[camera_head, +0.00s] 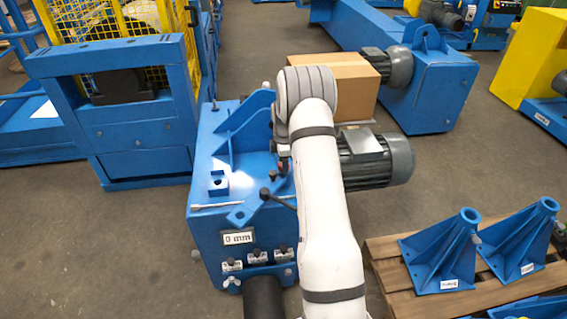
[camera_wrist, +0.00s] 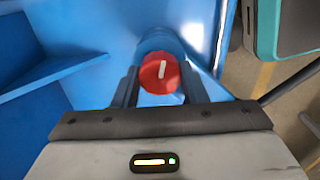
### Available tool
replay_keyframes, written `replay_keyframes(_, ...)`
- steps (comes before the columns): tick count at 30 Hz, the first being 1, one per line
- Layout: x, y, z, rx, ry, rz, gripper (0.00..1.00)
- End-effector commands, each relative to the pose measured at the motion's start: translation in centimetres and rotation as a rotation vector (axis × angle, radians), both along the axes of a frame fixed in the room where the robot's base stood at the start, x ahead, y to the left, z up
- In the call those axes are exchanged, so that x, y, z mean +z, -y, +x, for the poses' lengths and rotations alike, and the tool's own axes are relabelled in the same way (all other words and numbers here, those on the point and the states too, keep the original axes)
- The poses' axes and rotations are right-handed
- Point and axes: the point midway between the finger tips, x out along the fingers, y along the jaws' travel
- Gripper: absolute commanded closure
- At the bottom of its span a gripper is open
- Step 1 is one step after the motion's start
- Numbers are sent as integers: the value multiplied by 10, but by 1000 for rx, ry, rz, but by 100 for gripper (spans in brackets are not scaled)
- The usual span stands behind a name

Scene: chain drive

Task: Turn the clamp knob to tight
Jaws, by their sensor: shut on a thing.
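The clamp knob (camera_wrist: 161,75) is round and red with a white pointer line on its face, seen in the wrist view. The line stands nearly upright in the picture. The knob sits in front of a blue round boss (camera_wrist: 158,43) on the blue machine. My gripper (camera_wrist: 161,88) has one dark finger on each side of the knob and is shut on it. In the head view my white arm reaches over the blue chain drive housing (camera_head: 207,250). I cannot make out the knob there. I see no tight marking.
A dark lever (camera_head: 279,199) and a small blue block (camera_head: 218,183) are on the housing, beside my arm. A sign (camera_head: 237,238) reads 0 mm. A motor (camera_head: 385,162) stands out to the right, and a cardboard box (camera_head: 345,85) is behind. A pallet (camera_head: 388,262) carries blue brackets.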

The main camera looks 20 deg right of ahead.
Motion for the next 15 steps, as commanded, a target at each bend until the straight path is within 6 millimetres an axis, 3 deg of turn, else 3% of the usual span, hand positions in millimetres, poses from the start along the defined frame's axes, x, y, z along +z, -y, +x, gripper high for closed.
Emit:
replay_keyframes(4, 1, 0, 1, 0, 3, -1, 84)
replay_keyframes(15, 0, 1, 1, -69, 4, -1, 84)
